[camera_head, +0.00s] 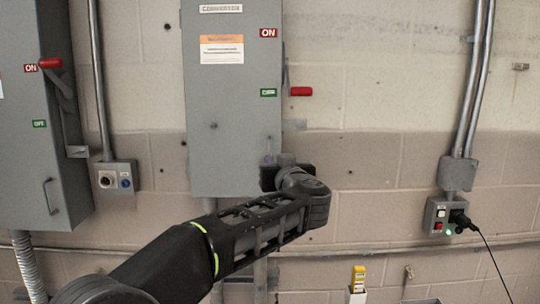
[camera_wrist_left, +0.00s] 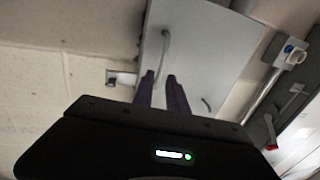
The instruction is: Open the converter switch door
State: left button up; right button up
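The converter switch box (camera_head: 232,120) is a tall grey cabinet labelled CONVERTER in the middle of the head view. Its door looks closed. Its red lever (camera_head: 301,91) on the right side sits beside the green OFF label. My left gripper (camera_head: 272,162) is at the door's lower right corner, partly hidden by my wrist. In the left wrist view its two fingers (camera_wrist_left: 160,76) are a little apart, pointing at a door handle (camera_wrist_left: 165,42) on the grey door (camera_wrist_left: 205,45). The handle looks just beyond the fingertips; I cannot tell contact. My right gripper is out of view.
Another grey switch box (camera_head: 30,130) with a handle and red lever stands at the left. A small button box (camera_head: 115,178) is between the two. An outlet box (camera_head: 448,217) with a plugged black cable is at the right. The wall right of the converter box is mostly clear.

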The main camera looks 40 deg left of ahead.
pick_arm(q)
jog(key=p+x, duration=0.1)
jog(key=x, duration=0.5)
jog(key=shift+w, duration=0.1)
jog(key=shift+c, duration=0.2)
grip_shut()
dwell(1.1)
